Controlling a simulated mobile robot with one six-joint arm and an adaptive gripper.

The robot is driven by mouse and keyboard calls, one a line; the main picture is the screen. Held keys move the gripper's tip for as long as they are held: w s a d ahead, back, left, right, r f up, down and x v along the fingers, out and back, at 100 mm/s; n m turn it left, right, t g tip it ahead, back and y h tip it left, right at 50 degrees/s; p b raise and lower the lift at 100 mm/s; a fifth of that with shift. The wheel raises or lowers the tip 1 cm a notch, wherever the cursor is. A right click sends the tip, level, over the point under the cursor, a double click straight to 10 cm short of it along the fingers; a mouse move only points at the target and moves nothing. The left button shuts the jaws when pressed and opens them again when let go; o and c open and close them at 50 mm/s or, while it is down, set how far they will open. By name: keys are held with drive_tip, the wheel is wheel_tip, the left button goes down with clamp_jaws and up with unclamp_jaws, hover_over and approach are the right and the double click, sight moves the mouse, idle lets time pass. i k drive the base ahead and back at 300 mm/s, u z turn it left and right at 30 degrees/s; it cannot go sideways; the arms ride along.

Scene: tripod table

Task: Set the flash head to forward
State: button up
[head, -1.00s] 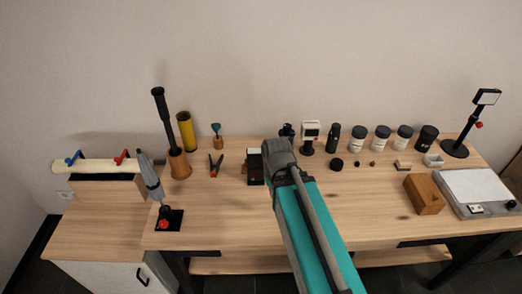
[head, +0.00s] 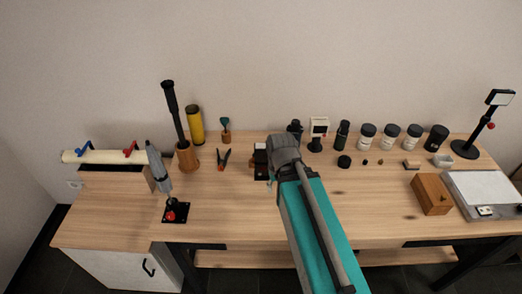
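No thing in the head view is plainly marked as the flash head. A dark block with a white top (head: 261,157) stands on the table (head: 330,205), partly hidden behind my arm's grey joint. A white box-shaped head with a dark face (head: 319,127) stands on a small black base behind it, to the right. A tall black stand at the far right carries a pale panel (head: 500,97); I cannot tell which of these is meant. My arm reaches up from the bottom of the view to that grey joint. My gripper is hidden, so its fingers do not show.
Several lidded jars (head: 391,135) line the back right. A wooden box (head: 431,194) and a grey tray (head: 484,190) sit at the right. A joystick-like tool (head: 160,170), a yellow cylinder (head: 195,125) and pliers (head: 223,161) are at left.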

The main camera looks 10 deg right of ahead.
sight(260, 154)
drive_tip(key=u, duration=0.65)
drive_tip(key=k, duration=0.95)
drive_tip(key=z, duration=0.4)
drive_tip(key=i, duration=0.5)
drive_tip(key=z, duration=0.05)
